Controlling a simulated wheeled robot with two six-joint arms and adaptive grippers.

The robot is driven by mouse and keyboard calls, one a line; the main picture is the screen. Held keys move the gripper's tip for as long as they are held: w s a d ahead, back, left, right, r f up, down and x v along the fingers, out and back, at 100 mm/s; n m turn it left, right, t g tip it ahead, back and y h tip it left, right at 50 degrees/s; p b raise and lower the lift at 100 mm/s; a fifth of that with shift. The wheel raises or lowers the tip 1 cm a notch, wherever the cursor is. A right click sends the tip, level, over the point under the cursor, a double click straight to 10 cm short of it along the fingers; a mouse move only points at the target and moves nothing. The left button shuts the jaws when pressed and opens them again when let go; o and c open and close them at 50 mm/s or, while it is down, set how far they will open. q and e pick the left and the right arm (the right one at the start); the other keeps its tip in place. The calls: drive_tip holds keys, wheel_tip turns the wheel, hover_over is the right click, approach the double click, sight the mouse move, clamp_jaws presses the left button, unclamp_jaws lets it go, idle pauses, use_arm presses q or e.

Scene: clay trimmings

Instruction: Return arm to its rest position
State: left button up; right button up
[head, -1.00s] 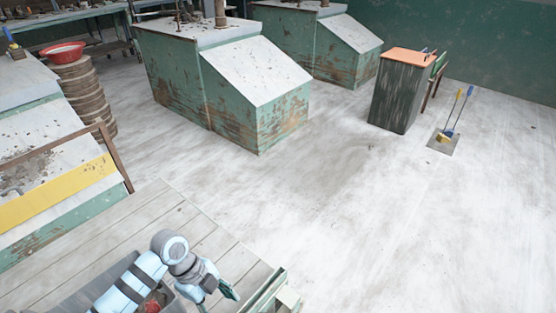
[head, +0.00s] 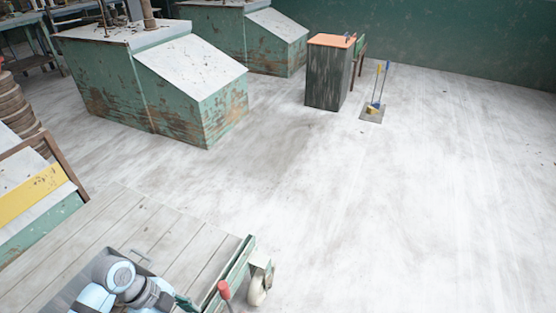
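One of my arms, pale blue and grey, shows at the bottom left over the planked cart (head: 150,222). It comes in from the lower left, so I take it as my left arm. Its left gripper (head: 187,303) shows only as a dark teal piece at the bottom edge. The rest is cut off by the frame or hidden behind the wrist, so its opening and any held thing cannot be seen. My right arm and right gripper are not in view.
Green metal bins (head: 175,95) stand behind. A dark cabinet (head: 328,78) and a dustpan (head: 372,112) stand farther right. The floor between is clear.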

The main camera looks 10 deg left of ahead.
use_arm(q)
drive_tip(key=s+d+r+n+t+y, duration=0.25)
drive_tip(key=s+n+t+y, duration=0.4)
drive_tip(key=n, duration=1.05)
wheel_tip(320, 180, down, 18)
drive_tip(key=s+a+g, duration=0.2)
drive_tip(key=a+g, duration=0.1)
drive_tip(key=g, duration=0.1)
drive_tip(key=s+a+f+g, duration=0.1)
drive_tip(key=s+f, duration=1.2)
drive_tip(key=f, duration=0.1)
wheel_tip(320, 180, up, 16)
drive_tip(key=s+d+n+h+p, duration=0.1)
drive_tip(key=s+p, duration=0.1)
drive_tip(key=p, duration=1.4)
drive_tip(key=shift+s+d+f, duration=0.15)
drive_tip(key=shift+f, duration=0.05)
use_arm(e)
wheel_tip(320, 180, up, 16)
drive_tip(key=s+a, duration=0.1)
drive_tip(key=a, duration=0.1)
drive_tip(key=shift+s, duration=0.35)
